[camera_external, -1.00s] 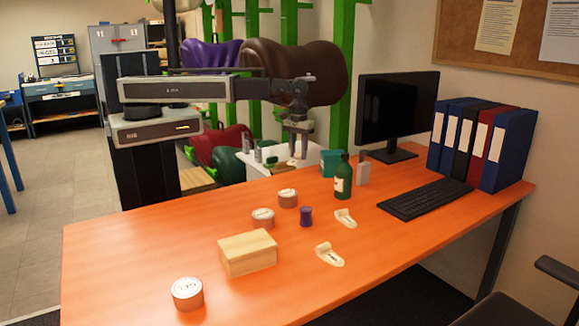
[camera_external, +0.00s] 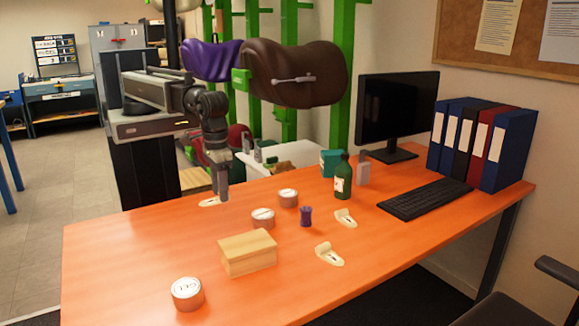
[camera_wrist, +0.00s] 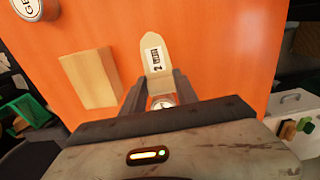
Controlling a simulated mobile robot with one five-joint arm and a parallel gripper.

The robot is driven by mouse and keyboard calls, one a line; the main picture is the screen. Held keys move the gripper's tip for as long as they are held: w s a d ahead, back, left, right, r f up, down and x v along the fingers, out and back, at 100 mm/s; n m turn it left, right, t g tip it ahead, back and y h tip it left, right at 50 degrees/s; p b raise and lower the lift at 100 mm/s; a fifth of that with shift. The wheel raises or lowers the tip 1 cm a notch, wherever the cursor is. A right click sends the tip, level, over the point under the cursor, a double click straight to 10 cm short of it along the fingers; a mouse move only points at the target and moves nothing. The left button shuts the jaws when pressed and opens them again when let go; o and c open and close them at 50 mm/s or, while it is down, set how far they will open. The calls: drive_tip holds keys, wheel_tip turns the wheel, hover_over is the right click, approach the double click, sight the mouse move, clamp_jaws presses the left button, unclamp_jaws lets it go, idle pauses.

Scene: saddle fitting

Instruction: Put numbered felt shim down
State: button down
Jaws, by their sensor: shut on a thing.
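My gripper (camera_external: 221,196) points down at the table's back edge, left of the tins. It is shut on a pale cream numbered felt shim (camera_external: 209,202), which lies flat, at or just above the orange tabletop; I cannot tell if it touches. In the wrist view, the shim (camera_wrist: 156,58) extends out from between my gripper's fingers (camera_wrist: 157,88), with a label reading 2. Its near end is partly hidden by the fingers. Two similar cream shims lie on the table, one at the middle right (camera_external: 345,218) and one nearer the front (camera_external: 329,254).
A wooden block (camera_external: 248,252), two tins (camera_external: 263,218) (camera_external: 288,198), a purple spool (camera_external: 305,216) and a green bottle (camera_external: 343,178) stand on the table (camera_external: 130,250). Another tin (camera_external: 187,294) is at the front. The left part of the tabletop is clear.

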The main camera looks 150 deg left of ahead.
drive_tip(key=b, duration=0.2)
hover_over(254, 239)
drive_tip(key=shift+f, duration=0.75)
wheel_tip(254, 239, down, 4)
drive_tip(key=b, duration=0.3)
drive_tip(key=shift+w, duration=0.1)
drive_tip(key=shift+r, duration=0.2)
drive_tip(key=shift+f, duration=0.15)
drive_tip(key=c, duration=0.9)
unclamp_jaws()
drive_tip(key=shift+c, duration=0.2)
